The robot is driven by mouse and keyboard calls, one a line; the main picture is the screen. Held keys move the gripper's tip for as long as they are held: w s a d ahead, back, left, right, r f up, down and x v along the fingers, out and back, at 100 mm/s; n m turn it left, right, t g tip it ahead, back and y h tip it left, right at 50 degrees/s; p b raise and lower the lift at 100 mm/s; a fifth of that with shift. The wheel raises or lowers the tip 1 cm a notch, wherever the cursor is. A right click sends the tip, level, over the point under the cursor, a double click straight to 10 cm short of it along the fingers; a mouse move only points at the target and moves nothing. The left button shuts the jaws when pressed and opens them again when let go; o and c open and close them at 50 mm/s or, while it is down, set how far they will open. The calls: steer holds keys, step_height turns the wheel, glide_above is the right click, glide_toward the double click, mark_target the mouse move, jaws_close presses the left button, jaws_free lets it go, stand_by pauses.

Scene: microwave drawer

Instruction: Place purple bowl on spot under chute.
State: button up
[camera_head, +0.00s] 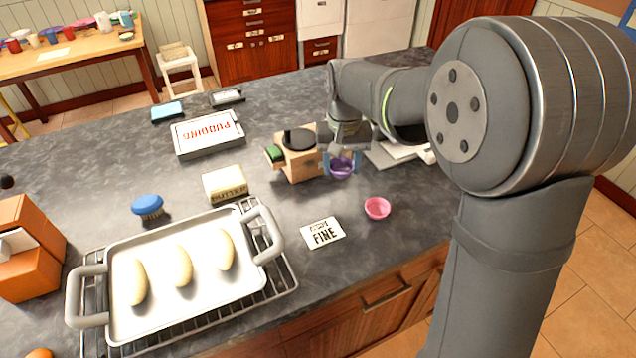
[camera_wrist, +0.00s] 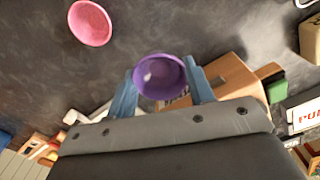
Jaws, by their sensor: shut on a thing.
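The purple bowl (camera_head: 341,169) is between the blue fingers of my gripper (camera_head: 341,166), beside the wooden box-like device with a black round top (camera_head: 299,139). In the wrist view my gripper (camera_wrist: 162,88) is shut on the purple bowl (camera_wrist: 160,76), with a finger at each side of it. In the wrist view the wooden device (camera_wrist: 232,78) is close behind the bowl on the right. I cannot tell whether the bowl touches the counter. The chute and the spot under it are not clearly visible.
A pink bowl (camera_head: 377,208) and a "FINE" card (camera_head: 322,233) lie in front. Counter between the card and device is clear.

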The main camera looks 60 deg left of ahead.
glide_above(318, 192)
step_height(318, 192, down, 4)
steer(key=shift+r, duration=0.25)
steer(key=shift+f, duration=1.9)
steer(key=shift+f, duration=0.2)
steer(key=o, duration=1)
steer(key=shift+r, duration=0.1)
step_height(318, 192, up, 12)
steer(key=shift+r, duration=0.1)
steer(key=shift+s, duration=0.1)
